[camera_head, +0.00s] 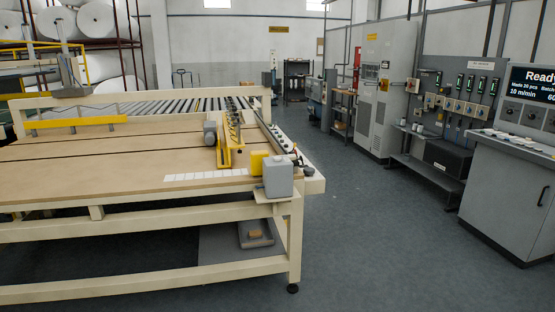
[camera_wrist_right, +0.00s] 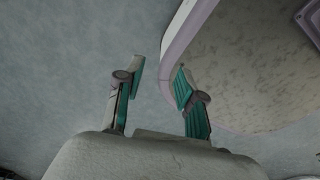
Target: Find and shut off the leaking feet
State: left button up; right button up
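No drip, puddle or spray is clear in either view, so I cannot tell what is leaking. A black foot (camera_head: 293,288) stands under the near right leg of the cream table. On the right wall, a panel (camera_head: 478,68) carries several green-lit units, with a row of small round-faced devices (camera_head: 449,104) below; their details are too small to read. My right gripper (camera_wrist_right: 159,66) shows in the right wrist view, its two teal-padded fingers apart and nothing between them. My left gripper is in neither view.
The cream table (camera_head: 130,234) with a yellow-and-grey carriage fills the left. A grey console (camera_head: 508,185) reading "Ready" stands at right, beyond it a tall grey cabinet (camera_head: 385,85). The dark floor (camera_head: 375,230) between is clear. A pale curved edge (camera_wrist_right: 172,40) is beside my right fingers.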

grip_shut()
dwell(1.1)
